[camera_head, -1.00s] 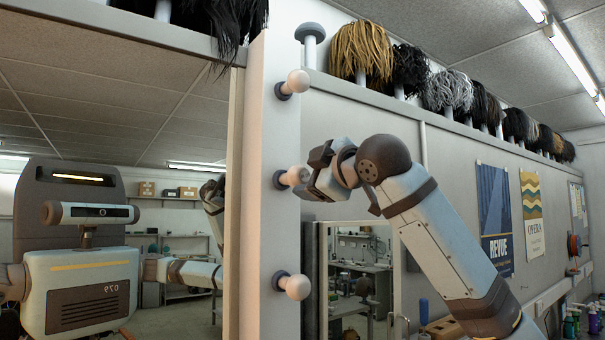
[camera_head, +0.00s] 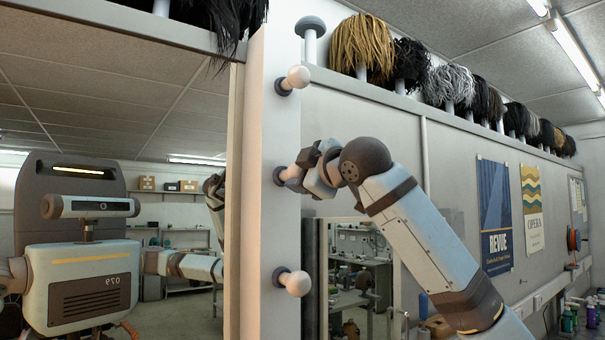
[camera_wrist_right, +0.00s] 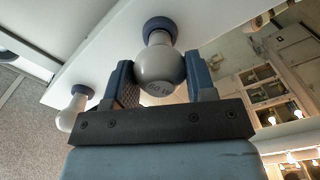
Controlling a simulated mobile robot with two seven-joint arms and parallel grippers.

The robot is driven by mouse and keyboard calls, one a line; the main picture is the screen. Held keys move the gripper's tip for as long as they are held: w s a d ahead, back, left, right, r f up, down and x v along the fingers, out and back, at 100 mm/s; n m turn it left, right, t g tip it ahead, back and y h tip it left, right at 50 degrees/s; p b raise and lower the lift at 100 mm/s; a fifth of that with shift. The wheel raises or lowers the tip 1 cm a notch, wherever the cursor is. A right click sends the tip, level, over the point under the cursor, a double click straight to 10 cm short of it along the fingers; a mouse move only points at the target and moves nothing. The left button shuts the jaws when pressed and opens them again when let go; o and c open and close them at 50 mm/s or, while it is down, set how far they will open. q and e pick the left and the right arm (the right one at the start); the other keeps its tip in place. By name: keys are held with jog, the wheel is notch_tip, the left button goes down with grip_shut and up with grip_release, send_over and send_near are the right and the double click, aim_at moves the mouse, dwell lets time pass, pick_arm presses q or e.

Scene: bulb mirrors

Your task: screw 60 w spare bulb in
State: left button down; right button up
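The 60 W bulb (camera_wrist_right: 160,72) is a round pale bulb with "60 W" marked on its end. It sits at the middle dark socket (camera_wrist_right: 160,26) on the white mirror frame; whether its thread is fully seated cannot be told. My right gripper (camera_wrist_right: 162,88) has one finger on each side of the bulb's globe, and both appear to touch it. In the head view the right gripper (camera_head: 304,172) reaches in from the right and mostly hides this bulb. My left gripper is out of view.
The white frame post (camera_head: 270,230) also carries an upper bulb (camera_head: 298,77) and a lower bulb (camera_head: 297,283). The mirror (camera_head: 170,120) left of the post reflects me. Wigs (camera_head: 362,48) line the ledge above. A smaller mirror (camera_head: 350,270) stands below my right arm.

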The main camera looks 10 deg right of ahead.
jog(key=shift+c, duration=1.2)
jog(key=shift+c, duration=0.3)
jog(key=shift+o, duration=0.8)
jog(key=shift+c, duration=1.2)
jog(key=m, duration=0.4)
jog(key=shift+a+m, duration=0.1)
jog(key=shift+m, duration=0.2)
jog(key=m, duration=0.4)
jog(key=o, duration=1.1)
jog(key=shift+m, duration=0.3)
